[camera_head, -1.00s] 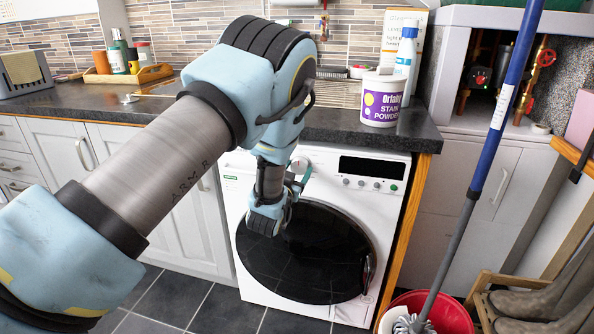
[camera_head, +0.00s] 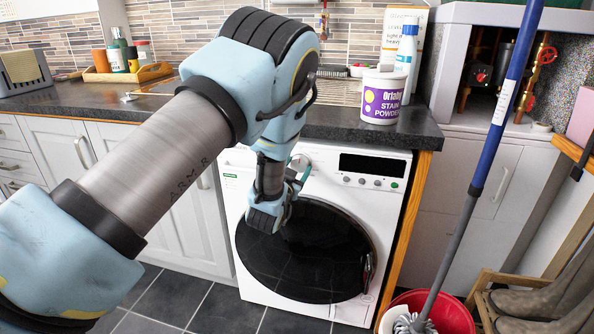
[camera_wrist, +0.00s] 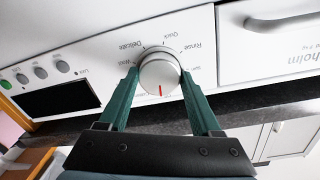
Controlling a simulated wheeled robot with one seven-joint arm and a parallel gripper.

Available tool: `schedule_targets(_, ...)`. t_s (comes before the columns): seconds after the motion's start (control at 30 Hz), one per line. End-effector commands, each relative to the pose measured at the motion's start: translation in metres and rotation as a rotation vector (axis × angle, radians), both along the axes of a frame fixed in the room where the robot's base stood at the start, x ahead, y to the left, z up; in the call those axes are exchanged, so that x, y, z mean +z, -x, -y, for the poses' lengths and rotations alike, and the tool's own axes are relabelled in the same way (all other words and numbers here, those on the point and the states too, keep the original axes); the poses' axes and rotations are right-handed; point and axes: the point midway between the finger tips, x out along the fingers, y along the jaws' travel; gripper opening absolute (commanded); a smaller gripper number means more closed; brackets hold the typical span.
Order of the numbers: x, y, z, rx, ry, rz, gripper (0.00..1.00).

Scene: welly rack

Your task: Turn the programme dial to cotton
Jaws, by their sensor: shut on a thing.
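The programme dial (camera_wrist: 160,72) is a round silver-white knob on the white washing machine's panel. A red mark on its face points to the bottom of the wrist view. The labels Delicate, Quick and Rinse show around its far side; the lettering by the red mark is too small and partly covered to read. My gripper (camera_wrist: 160,75) has its two green fingers on opposite sides of the dial, shut on it. In the head view the washing machine (camera_head: 230,230) stands under the worktop, and my gripper (camera_head: 300,172) is at its panel, partly hidden by my wrist.
A black display (camera_head: 372,166) and several buttons lie right of the dial. The detergent drawer (camera_wrist: 265,45) is on its other side. A stain powder tub (camera_head: 383,97) stands on the worktop above. A mop (camera_head: 490,150) leans in a red bucket (camera_head: 450,315) at the right.

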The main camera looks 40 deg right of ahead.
Motion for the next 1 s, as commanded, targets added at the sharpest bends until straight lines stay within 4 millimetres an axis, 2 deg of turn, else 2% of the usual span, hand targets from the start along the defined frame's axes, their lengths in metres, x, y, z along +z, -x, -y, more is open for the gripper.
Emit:
schedule_targets(0.5, -0.0015, 0.0016, 0.0006, -0.002, -0.212, 0.331, 0.10)
schedule_targets(1.0, 0.0001, 0.0015, 0.0007, -0.001, -0.297, 0.463, 0.10)
